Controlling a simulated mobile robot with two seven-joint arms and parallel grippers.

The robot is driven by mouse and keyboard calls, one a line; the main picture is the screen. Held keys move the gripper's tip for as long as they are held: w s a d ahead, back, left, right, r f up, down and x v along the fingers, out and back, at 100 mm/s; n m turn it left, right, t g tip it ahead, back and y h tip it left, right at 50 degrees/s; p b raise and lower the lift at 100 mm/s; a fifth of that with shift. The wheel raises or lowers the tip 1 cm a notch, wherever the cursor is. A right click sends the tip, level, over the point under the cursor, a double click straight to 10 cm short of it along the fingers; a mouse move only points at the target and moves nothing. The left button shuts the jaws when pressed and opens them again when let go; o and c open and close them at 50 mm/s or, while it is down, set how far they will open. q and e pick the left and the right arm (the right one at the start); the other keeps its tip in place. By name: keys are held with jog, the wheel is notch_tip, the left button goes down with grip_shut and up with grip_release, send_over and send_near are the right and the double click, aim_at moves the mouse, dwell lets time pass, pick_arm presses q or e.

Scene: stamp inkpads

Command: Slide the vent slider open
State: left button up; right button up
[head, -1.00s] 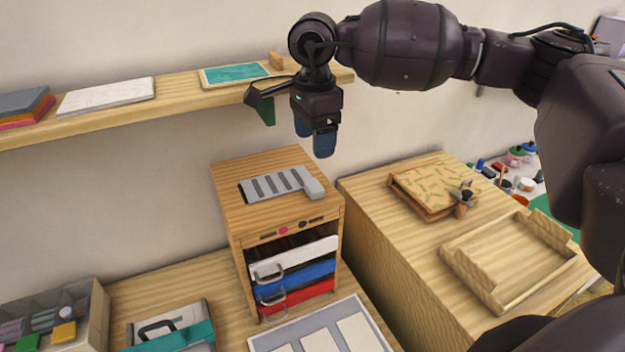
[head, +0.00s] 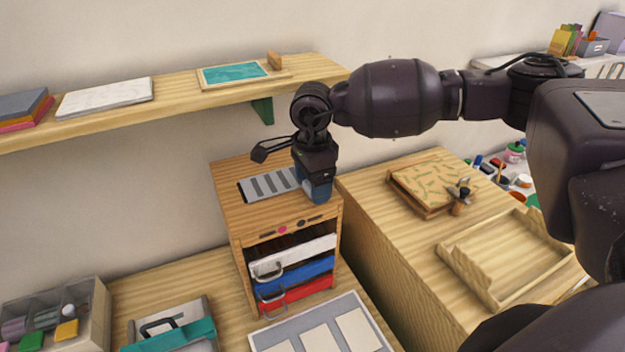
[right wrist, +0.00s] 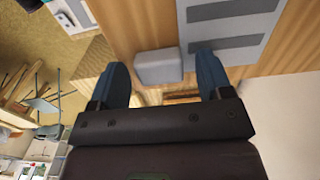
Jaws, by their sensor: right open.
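The vent slider is a grey slotted plate (head: 268,185) on top of a small wooden cabinet (head: 232,215). Its dark slots show in the head view and at the top of the right wrist view (right wrist: 232,42). A raised grey block at its right end, the handle (right wrist: 158,67), shows between my fingers in the right wrist view. My right gripper (head: 318,192) points down over this end, open, with blue fingers on either side of the handle. In the head view the gripper hides most of the handle. I cannot tell whether a finger touches it. My left gripper is not in view.
The cabinet holds white, blue and red drawers (head: 295,273) with metal handles. A wooden shelf (head: 180,100) runs behind and above. A wooden tray (head: 505,262) and a patterned board (head: 432,184) lie on the side cabinet to the right.

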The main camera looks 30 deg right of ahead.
aim_at(294, 198)
jog(key=c, duration=1.3)
pick_arm(q)
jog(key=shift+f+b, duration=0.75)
jog(key=shift+b, duration=0.1)
pick_arm(e)
jog(key=a, duration=0.3)
jog(key=shift+w+a+f, duration=0.1)
jog(key=shift+w+a, duration=0.05)
jog(key=shift+a, duration=0.25)
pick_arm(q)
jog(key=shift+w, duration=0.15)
pick_arm(e)
jog(key=shift+a, duration=0.25)
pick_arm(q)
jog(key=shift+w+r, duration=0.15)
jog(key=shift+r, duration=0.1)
pick_arm(e)
jog(key=shift+d, duration=0.1)
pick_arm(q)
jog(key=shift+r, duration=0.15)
pick_arm(e)
jog(key=o, duration=1.3)
